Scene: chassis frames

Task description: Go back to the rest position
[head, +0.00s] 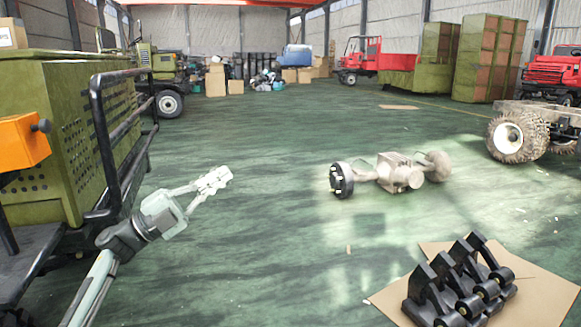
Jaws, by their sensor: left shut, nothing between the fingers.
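My left gripper (222,178) is in the head view, left of the middle, at the end of my arm that comes in from the lower left. Its pale fingers are shut together with nothing between them. It hangs over the green floor, apart from any object, and points up and to the right. My right gripper is not in view.
A green vehicle body (60,130) with a black rail (100,140) stands close on the left, beside my arm. An axle (392,172) lies on the floor ahead. Black brackets (455,285) lie on cardboard (545,298) at lower right.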

